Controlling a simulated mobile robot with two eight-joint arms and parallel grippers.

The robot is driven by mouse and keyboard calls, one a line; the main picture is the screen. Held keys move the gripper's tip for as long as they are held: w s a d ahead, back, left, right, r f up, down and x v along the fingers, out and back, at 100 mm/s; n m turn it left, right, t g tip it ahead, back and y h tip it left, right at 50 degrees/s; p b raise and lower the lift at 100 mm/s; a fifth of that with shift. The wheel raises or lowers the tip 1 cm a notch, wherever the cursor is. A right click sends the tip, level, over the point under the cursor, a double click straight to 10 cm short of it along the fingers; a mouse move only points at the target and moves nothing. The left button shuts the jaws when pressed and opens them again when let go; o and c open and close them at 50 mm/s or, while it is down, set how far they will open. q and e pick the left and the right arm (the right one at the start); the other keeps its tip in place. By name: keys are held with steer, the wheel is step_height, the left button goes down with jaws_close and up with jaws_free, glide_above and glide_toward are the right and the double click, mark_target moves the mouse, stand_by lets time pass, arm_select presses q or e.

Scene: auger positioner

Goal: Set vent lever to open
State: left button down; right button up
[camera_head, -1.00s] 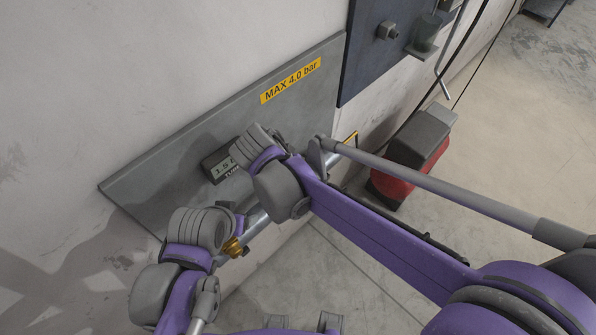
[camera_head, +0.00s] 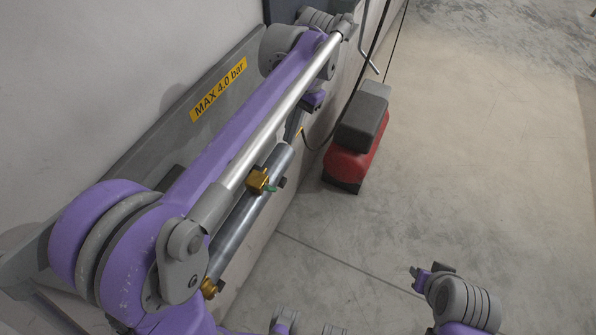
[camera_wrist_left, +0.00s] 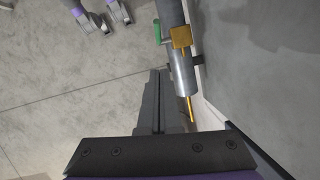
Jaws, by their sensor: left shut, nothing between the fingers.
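A grey pipe (camera_head: 229,232) runs beside the wall panel in the head view, with a brass valve block (camera_head: 257,180) and a small green lever (camera_head: 271,188), which I take for the vent lever. In the left wrist view the brass block (camera_wrist_left: 181,37) and green lever (camera_wrist_left: 157,31) show at the top, beyond the fingertips. My left gripper (camera_wrist_left: 157,74) is shut and empty, beside the pipe and apart from the lever. In the head view my left gripper (camera_head: 293,124) is partly hidden by the pipe and arm. My right gripper (camera_head: 431,272) shows small at lower right; its jaws are unclear.
A grey panel with a yellow "MAX 4.0 bar" label (camera_head: 219,89) is on the wall behind my left arm. A red and grey unit (camera_head: 357,141) stands on the floor. A yellow rod (camera_wrist_left: 190,108) shows near the pipe's end. The floor at right is clear.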

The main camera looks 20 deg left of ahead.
arm_select(q)
glide_above(276, 191)
steer(key=shift+f, duration=5.65)
